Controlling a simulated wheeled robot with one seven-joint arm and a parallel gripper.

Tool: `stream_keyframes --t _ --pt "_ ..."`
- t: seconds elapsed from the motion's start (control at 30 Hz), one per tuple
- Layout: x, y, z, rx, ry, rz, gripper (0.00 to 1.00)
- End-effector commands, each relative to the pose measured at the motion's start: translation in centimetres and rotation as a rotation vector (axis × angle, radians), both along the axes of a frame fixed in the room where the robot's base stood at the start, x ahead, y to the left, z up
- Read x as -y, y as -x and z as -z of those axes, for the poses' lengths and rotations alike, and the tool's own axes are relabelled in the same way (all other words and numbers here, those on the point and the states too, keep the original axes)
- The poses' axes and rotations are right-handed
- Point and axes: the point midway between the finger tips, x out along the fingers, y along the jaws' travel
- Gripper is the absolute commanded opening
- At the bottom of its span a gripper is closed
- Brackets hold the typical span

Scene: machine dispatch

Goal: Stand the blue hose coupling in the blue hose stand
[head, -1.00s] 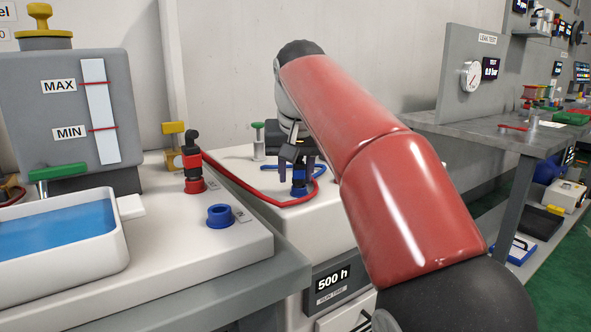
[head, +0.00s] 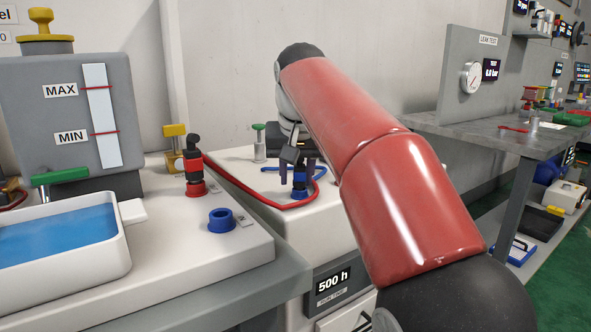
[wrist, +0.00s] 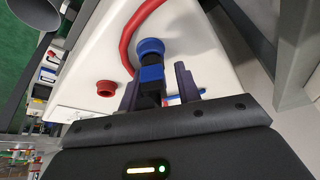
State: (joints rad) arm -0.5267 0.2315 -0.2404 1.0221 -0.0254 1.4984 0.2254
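The blue hose coupling (head: 299,181), black with a blue band, stands on the white machine at centre in the head view. It also shows in the wrist view (wrist: 152,73), with a blue ring at its far end. My gripper (head: 297,172) is at the coupling, one finger on either side. In the wrist view my gripper (wrist: 159,88) looks open, with a gap between the right finger and the coupling; the left finger is close to it, and I cannot tell if it touches. The blue hose stand (head: 220,220) is an empty blue ring on the left bench.
A red-banded coupling (head: 194,165) stands in a red stand behind the blue stand. A red hose (head: 250,190) runs from it to the machine. A blue-filled tray (head: 60,245) is at left. A red port (wrist: 106,88) shows in the wrist view.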

Motion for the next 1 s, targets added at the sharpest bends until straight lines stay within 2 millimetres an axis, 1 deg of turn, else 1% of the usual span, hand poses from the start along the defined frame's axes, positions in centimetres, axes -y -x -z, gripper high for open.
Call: stream_keyframes --t 0.03,0.5,1.0 --pt "1.0 -0.2 0.4 -0.024 0.020 0.023 0.52" --pt "0.5 0.0 -2.3 -0.013 0.011 0.009 0.52" --pt "0.4 0.0 -4.5 -0.009 0.009 0.008 0.52"
